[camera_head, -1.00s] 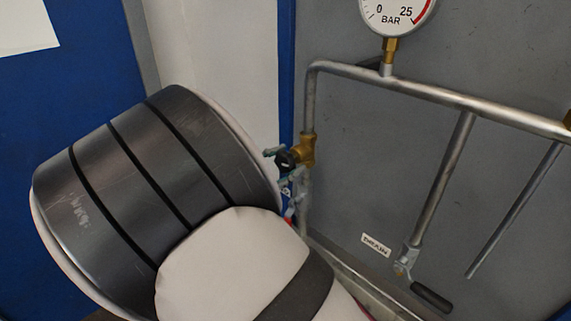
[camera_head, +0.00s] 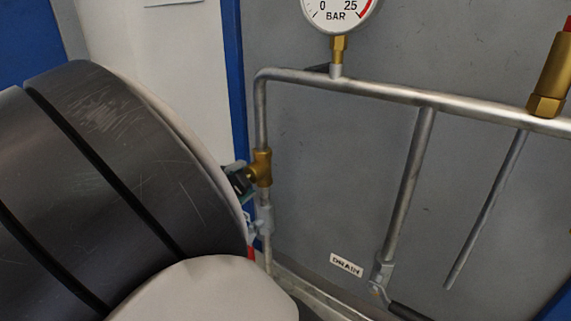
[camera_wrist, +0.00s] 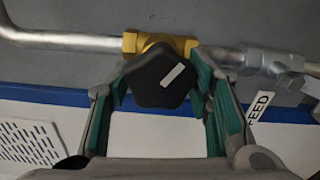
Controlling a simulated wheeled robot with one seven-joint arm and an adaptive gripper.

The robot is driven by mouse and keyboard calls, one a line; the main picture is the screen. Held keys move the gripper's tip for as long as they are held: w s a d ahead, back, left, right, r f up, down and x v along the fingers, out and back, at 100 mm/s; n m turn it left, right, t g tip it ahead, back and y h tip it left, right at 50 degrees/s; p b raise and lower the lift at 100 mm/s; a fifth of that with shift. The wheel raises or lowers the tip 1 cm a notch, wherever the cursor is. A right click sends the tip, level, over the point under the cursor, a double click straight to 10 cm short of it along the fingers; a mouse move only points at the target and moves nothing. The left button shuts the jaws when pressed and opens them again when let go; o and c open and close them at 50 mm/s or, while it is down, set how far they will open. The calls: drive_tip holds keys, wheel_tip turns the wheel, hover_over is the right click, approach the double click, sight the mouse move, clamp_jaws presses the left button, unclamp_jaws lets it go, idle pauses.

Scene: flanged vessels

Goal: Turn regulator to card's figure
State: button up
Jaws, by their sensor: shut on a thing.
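The regulator is a brass body (camera_head: 261,167) on the vertical pipe at the left of the panel, with a black knob (camera_wrist: 162,76) that has a white mark. In the wrist view my gripper (camera_wrist: 160,88) has its green-padded fingers on both sides of the knob, shut on it. In the head view my arm hides most of the gripper, and only a bit of it shows by the brass body. The pressure gauge (camera_head: 339,12) is cut off at the top; its 0, 25 and BAR show, but I see no needle. A white sheet (camera_head: 174,2) barely shows at the top; no figure is readable.
A steel pipe (camera_head: 390,92) runs across the grey panel. A brass valve (camera_head: 550,80) with a red top is at the right. A drain pipe with a lever (camera_head: 405,312) and a DRAIN label (camera_head: 346,265) is below. A FEED label (camera_wrist: 260,105) shows in the wrist view.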

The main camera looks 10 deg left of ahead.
drive_tip(key=shift+f+m+b, duration=0.1)
drive_tip(key=shift+m+b, duration=0.2)
drive_tip(key=shift+m, duration=0.2)
idle(0.3)
drive_tip(key=o, duration=1.1)
drive_tip(key=shift+o, duration=0.2)
drive_tip(key=v, duration=1.2)
